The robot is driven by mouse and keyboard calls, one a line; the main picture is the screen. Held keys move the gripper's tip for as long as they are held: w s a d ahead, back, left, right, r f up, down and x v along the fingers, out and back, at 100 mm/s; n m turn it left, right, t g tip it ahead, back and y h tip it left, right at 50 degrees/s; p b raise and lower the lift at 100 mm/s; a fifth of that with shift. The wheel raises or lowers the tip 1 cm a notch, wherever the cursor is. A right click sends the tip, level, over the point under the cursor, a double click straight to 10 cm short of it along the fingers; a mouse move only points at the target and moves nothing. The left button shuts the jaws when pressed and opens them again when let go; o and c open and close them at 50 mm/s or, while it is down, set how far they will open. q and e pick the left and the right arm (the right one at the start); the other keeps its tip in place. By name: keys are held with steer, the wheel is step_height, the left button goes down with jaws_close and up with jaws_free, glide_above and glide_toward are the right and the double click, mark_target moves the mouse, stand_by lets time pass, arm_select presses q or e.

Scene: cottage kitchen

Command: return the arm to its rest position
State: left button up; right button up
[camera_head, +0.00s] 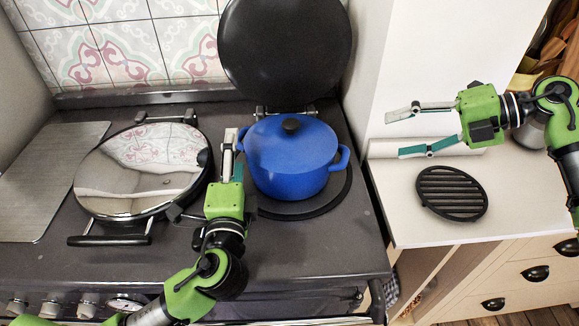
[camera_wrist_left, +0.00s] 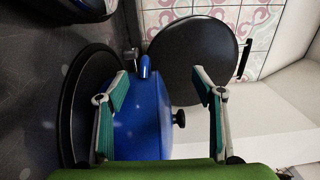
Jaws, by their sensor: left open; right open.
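My left gripper (camera_head: 234,140) reaches over the stove from the front, at the left side of a blue lidded pot (camera_head: 290,160). In the left wrist view the fingers (camera_wrist_left: 160,84) are spread, with part of the pot (camera_wrist_left: 140,125) showing between them. I cannot tell whether a finger touches the pot or its left handle. The pot stands upright on the right hotplate (camera_head: 310,209), its lid on. My right gripper (camera_head: 396,134) is open and empty above the counter at the right, its fingers pointing left.
A raised black hotplate cover (camera_head: 285,50) stands behind the pot. A closed mirrored cover (camera_head: 140,172) lies to the left. A black round trivet (camera_head: 451,193) lies on the pale counter (camera_head: 400,215), near my right arm. A rail (camera_head: 109,240) runs before the mirrored cover.

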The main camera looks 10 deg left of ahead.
steer(key=shift+s+d+r, duration=0.1)
steer(key=shift+d+r, duration=0.25)
steer(key=shift+d, duration=0.2)
